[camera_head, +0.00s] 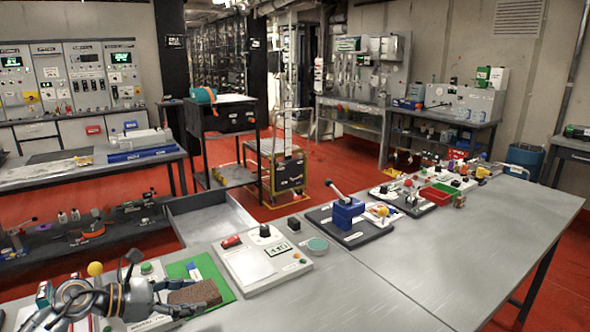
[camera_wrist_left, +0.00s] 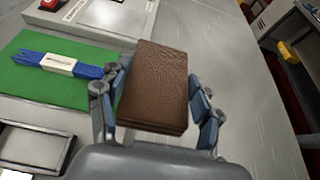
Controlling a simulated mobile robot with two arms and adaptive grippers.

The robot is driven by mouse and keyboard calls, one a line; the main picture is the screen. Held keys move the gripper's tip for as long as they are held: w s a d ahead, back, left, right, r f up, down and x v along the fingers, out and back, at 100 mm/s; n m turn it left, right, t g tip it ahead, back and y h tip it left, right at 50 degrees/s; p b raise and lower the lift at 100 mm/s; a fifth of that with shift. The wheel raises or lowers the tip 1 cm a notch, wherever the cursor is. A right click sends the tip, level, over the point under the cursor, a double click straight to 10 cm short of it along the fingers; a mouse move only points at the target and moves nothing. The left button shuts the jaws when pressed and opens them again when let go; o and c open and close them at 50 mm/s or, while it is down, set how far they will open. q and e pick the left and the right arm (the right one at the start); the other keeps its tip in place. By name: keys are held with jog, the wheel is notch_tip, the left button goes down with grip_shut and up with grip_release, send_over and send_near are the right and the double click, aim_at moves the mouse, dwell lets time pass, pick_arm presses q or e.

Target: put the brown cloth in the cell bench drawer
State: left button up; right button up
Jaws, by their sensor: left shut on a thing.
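The brown cloth (camera_head: 196,292) is a folded, leathery-looking block above the near left end of the bench. My left gripper (camera_head: 172,298) is shut on it. In the left wrist view the cloth (camera_wrist_left: 156,82) sits between the two blue-padded fingers of the gripper (camera_wrist_left: 158,95). An open grey drawer (camera_head: 208,214) juts out from the far side of the bench, beyond the green mat; the part of its inside that shows looks empty. My right gripper is in neither view.
A green mat (camera_head: 216,272) with blue strips lies beside the cloth. A white meter panel (camera_head: 262,262) stands right of it, with a round teal dish (camera_head: 317,244) and a blue vise (camera_head: 347,213) further right. The bench's near right top (camera_head: 440,262) is clear.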

pick_arm(q)
jog(key=s, duration=0.3)
jog(key=s+d+f, duration=0.1)
jog(key=s, duration=0.3)
jog(key=s+d, duration=0.1)
jog(key=s, duration=0.2)
jog(key=shift+s+d+f, duration=0.15)
jog(key=shift+s+f, duration=0.05)
jog(key=shift+s, duration=0.05)
jog(key=s, duration=0.3)
jog(key=s+d+r, duration=0.1)
jog(key=s, duration=0.1)
jog(key=s+d, duration=0.1)
jog(key=s, duration=0.2)
jog(key=shift+s+d+r, duration=0.1)
jog(key=shift+s+r, duration=0.2)
jog(key=shift+r, duration=0.05)
jog(key=shift+n+t, duration=0.3)
jog(key=shift+t, duration=0.1)
